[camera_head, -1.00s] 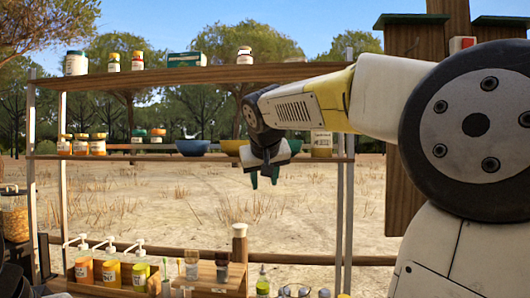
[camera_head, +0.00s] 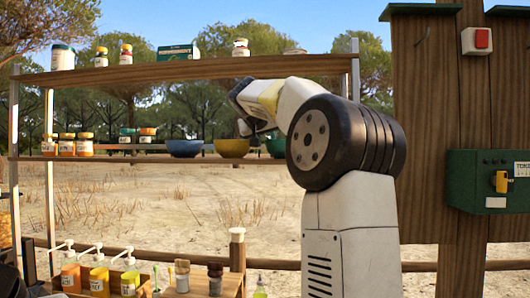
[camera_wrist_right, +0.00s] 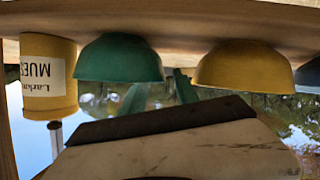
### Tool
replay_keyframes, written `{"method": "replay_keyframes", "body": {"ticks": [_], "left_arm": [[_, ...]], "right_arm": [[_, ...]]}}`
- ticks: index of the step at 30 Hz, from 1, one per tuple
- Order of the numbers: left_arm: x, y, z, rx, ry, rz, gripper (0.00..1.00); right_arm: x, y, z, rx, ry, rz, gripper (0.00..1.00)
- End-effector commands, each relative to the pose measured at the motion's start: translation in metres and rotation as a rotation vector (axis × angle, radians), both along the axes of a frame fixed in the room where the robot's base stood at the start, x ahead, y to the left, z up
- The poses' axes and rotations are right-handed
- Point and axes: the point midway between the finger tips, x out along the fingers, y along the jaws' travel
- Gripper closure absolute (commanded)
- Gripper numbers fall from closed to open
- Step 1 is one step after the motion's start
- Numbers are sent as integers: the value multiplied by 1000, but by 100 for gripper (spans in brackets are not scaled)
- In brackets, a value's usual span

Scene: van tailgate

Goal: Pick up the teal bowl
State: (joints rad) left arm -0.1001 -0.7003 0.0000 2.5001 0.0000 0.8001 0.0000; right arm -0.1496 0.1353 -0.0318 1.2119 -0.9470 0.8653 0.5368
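The teal bowl (camera_head: 277,147) stands on the middle shelf, right of the yellow bowl (camera_head: 232,148), its right part hidden by my right arm. In the right wrist view, which is upside down, the teal bowl (camera_wrist_right: 120,60) sits between a yellow canister and the yellow bowl (camera_wrist_right: 245,66). My right gripper (camera_wrist_right: 160,94) shows two green fingers spread apart, with nothing seen between them. They appear close to the teal bowl's rim; whether they touch it cannot be told. In the head view the fingertips are mostly hidden by my arm. My left gripper is out of view.
A blue bowl (camera_head: 184,148) stands left of the yellow bowl. The yellow muesli canister (camera_wrist_right: 48,75) is close beside the teal bowl. The upper shelf (camera_head: 180,71) runs above, holding jars. A wooden post with a green box (camera_head: 490,182) stands at right.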

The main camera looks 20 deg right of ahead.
Motion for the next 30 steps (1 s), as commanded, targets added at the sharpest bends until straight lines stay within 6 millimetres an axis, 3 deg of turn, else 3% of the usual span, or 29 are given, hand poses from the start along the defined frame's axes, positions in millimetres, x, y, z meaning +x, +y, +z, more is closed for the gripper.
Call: {"method": "replay_keyframes", "body": {"ticks": [6,12,18,30], "left_arm": [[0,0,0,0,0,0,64],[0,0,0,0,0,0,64],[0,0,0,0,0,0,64],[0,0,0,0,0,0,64]], "right_arm": [[24,-14,-11,0,2,-1,64],[25,-14,-11,0,0,0,64],[24,-14,-12,0,0,0,100],[24,-14,-11,0,0,0,100]]}}
